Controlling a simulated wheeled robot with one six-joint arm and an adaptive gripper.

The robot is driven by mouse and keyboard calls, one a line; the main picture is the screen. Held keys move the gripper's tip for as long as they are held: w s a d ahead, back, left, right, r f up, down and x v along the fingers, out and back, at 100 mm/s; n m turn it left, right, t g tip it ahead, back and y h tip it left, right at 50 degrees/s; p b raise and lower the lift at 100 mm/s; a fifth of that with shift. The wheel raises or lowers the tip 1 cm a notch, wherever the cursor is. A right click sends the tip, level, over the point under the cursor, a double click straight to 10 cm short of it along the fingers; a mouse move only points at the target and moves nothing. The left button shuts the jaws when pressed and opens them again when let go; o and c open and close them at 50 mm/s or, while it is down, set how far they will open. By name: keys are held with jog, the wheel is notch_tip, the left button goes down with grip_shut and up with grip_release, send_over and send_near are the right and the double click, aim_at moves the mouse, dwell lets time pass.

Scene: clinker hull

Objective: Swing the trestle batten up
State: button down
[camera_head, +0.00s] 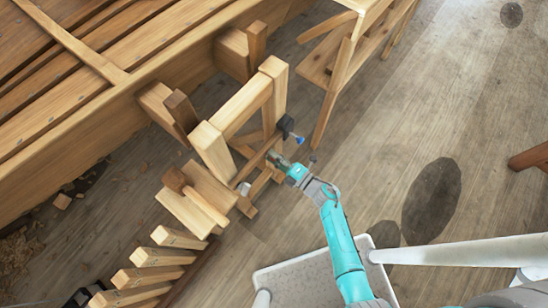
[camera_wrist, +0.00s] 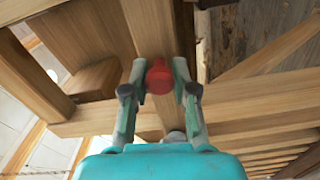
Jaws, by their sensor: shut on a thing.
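A wooden trestle (camera_head: 241,107) stands beside the planked hull in the head view. A thin batten (camera_head: 252,165) runs slantwise across its near side. My gripper (camera_head: 276,158) is at the batten, at the trestle's right side. In the wrist view, a red knob (camera_wrist: 159,77) sits between the two fingers of my gripper (camera_wrist: 159,72), which are shut on it. A wooden length, seemingly the batten (camera_wrist: 148,28), runs up behind the knob. The knob is hidden by my gripper in the head view.
The hull (camera_head: 110,105) fills the upper left. Several wooden pieces (camera_head: 155,257) lie in a row at the lower left. A wooden stand (camera_head: 345,60) is behind the trestle. A dark clamp (camera_head: 287,127) is close above my gripper. The floor at right (camera_head: 470,110) is mostly clear.

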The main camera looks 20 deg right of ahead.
jog(key=c, duration=0.9)
grip_release()
jog(key=shift+v, duration=5.95)
jog(key=shift+r, duration=0.1)
